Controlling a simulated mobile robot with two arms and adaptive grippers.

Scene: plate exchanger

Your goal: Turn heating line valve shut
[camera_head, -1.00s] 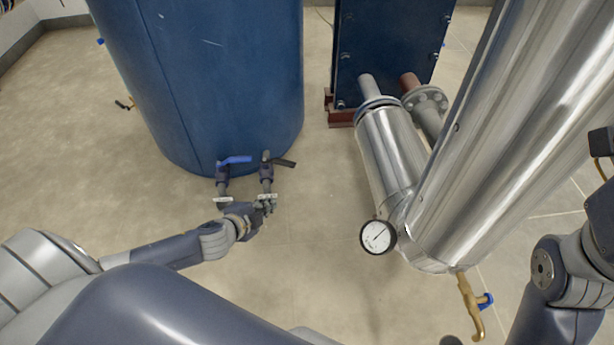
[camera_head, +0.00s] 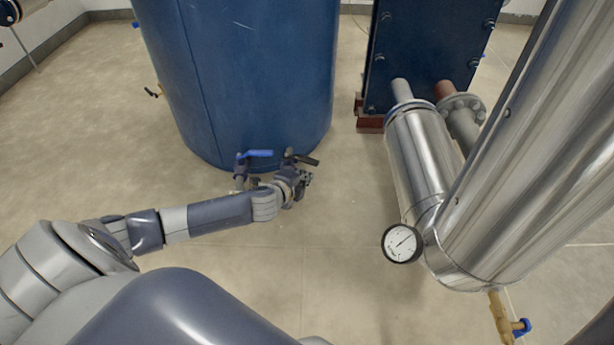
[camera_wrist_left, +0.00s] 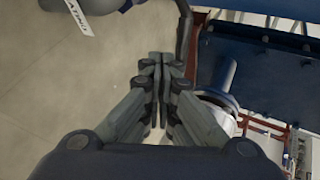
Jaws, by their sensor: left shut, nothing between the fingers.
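Two small valves stand side by side at the foot of the blue tank. The left valve has a blue lever (camera_head: 258,153). The right valve has a black lever (camera_head: 303,158) pointing right. My left gripper (camera_head: 308,180) is just below and in front of the black lever and hides part of that valve's pipe. In the left wrist view its fingers (camera_wrist_left: 160,62) are together and empty. A dark bar (camera_wrist_left: 185,28), apparently the black lever, passes close to the fingertips; contact is unclear. A white label (camera_wrist_left: 78,17) reading "...EATING" sits on a grey pipe at upper left. My right gripper is out of view.
The blue tank (camera_head: 255,80) rises right behind the valves. A shiny metal cylinder with a dial gauge (camera_head: 402,243) stands to the right, with a brass tap (camera_head: 503,318) below. A dark blue plate unit (camera_head: 430,50) is behind. The floor between is clear.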

